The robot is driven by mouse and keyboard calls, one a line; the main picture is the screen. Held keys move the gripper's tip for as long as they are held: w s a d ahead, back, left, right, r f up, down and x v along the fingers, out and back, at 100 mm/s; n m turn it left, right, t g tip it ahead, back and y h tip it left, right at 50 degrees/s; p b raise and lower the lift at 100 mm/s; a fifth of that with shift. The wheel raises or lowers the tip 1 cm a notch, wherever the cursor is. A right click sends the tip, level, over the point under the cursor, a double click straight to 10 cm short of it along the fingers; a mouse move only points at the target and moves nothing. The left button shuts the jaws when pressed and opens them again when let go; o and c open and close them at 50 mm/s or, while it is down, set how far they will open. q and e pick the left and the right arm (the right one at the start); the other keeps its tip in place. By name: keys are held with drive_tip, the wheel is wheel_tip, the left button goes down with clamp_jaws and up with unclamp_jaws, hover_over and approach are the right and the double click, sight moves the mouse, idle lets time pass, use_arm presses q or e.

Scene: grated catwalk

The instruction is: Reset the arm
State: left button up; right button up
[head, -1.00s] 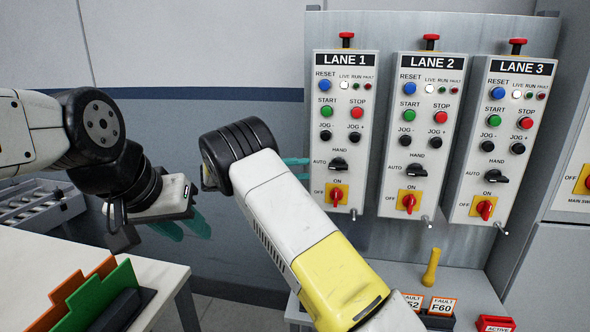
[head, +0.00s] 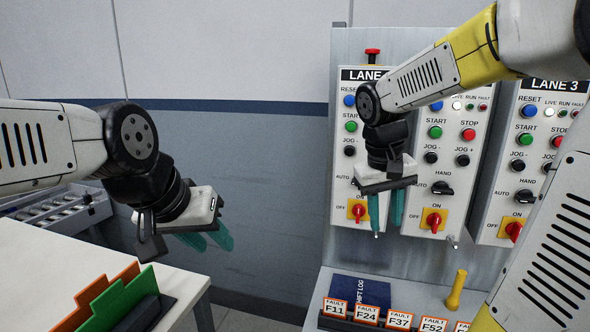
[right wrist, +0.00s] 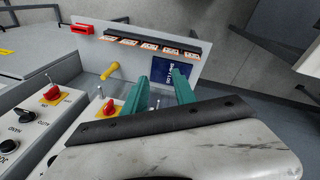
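My right gripper (head: 386,225) hangs pointing down in front of the Lane 1 panel (head: 342,190), near its right edge. Its two teal fingers are apart with nothing between them. In the right wrist view the same gripper (right wrist: 162,82) shows its fingers spread and empty. My left gripper (head: 208,243) is at the left, beyond the white table's right corner, in front of the wall. Its teal fingers are apart and appear empty. My right arm hides parts of the Lane 1, Lane 2 (head: 427,205) and Lane 3 (head: 497,200) panels.
Below the panels, a ledge holds a dark blue shift log (head: 360,290), a row of fault cards (head: 398,320) and a yellow handle (head: 456,290). A white table (head: 40,255) bears green (head: 120,300) and orange stepped pieces at lower left. A grey rack (head: 55,210) stands behind it.

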drive_tip(key=s+a+r+t+y, duration=0.1)
drive_tip(key=s+a+t+y, duration=0.3)
drive_tip(key=s, duration=0.7)
drive_tip(key=shift+a+r+m+t, duration=0.3)
drive_tip(key=shift+r+m+t, duration=0.1)
